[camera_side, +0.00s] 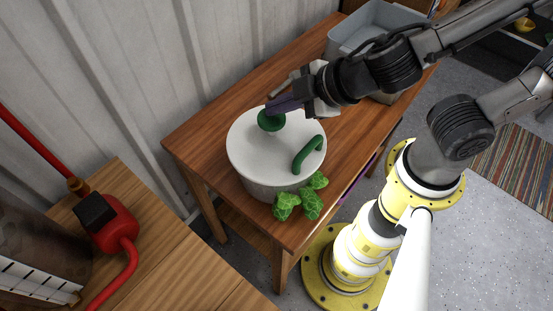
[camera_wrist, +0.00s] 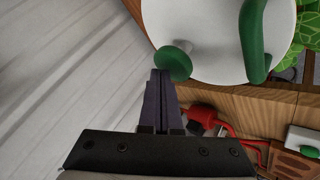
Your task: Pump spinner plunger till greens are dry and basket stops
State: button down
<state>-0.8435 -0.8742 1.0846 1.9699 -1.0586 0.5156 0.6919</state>
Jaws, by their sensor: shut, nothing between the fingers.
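The salad spinner (camera_side: 252,165) is a white round tub with a white lid, standing on the wooden table. Its green plunger knob (camera_side: 271,121) stands up from the lid, and a green curved handle (camera_side: 309,154) sits at the lid's right side. My gripper (camera_side: 270,108) is shut and empty, its dark fingers at the top of the knob. In the wrist view the fingertips (camera_wrist: 161,74) are right beside the green knob (camera_wrist: 174,62); I cannot tell whether they touch. Leafy greens (camera_side: 301,197) lie in front of the tub. The basket inside is hidden.
A grey bin (camera_side: 372,28) stands at the table's far end, behind my arm. A corrugated wall (camera_side: 150,60) runs along the left. A red pump-like fitting with a hose (camera_side: 112,228) is on the lower-left wooden surface.

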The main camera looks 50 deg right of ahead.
aim_at(278, 117)
jog(key=shift+f, duration=1.05)
dwell(0.8)
jog(key=shift+r, duration=0.1)
jog(key=shift+r, duration=4.2)
